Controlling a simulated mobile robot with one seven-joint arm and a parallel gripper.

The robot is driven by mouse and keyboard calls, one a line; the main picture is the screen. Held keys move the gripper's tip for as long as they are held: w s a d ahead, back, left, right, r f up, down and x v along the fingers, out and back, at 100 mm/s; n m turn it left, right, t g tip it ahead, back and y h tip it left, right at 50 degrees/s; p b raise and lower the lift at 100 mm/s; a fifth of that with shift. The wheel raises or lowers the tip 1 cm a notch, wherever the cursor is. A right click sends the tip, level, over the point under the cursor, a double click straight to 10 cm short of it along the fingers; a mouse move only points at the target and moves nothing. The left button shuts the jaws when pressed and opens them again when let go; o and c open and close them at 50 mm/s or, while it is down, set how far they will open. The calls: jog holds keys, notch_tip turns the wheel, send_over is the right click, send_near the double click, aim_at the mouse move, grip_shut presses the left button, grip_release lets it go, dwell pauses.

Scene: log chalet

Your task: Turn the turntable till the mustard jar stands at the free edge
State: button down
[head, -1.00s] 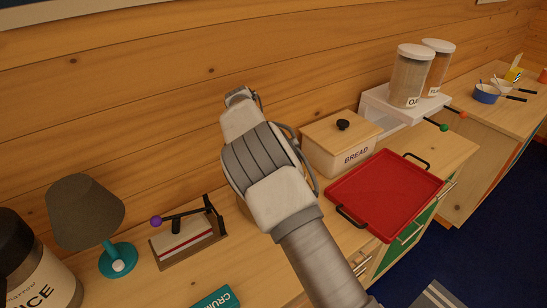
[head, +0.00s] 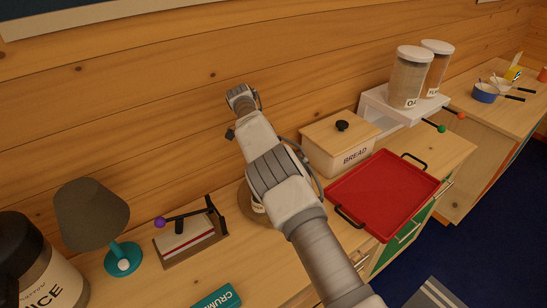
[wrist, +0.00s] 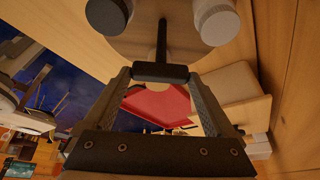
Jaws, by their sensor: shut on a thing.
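The turntable (wrist: 140,48) is a pale disc at the top of the wrist view; in the head view only its brown edge (head: 249,213) shows beside my arm. I cannot tell which is the mustard jar, as no label is readable. A thin dark rod runs from the disc to a dark crossbar handle (wrist: 160,72). My gripper (wrist: 160,75) has its fingertips at both ends of this handle. In the head view my arm hides the gripper.
A red tray (head: 385,195) and a bread box (head: 340,148) stand right of the turntable. A lever device (head: 190,238), a lamp (head: 92,215), a teal box (head: 216,297) and a rice jar (head: 40,275) stand left. The log wall is close behind.

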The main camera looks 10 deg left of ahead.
jog(key=shift+m, duration=0.4)
dwell(0.4)
grip_release()
notch_tip(320, 180, up, 4)
jog(key=shift+r, duration=0.2)
jog(key=shift+d+f+b, duration=0.15)
jog(key=shift+d+b, duration=0.1)
jog(key=shift+b, duration=0.2)
jog(key=d+r+b, duration=0.4)
jog(key=d+r, duration=0.3)
jog(key=d, duration=0.4)
jog(key=shift+s, duration=0.45)
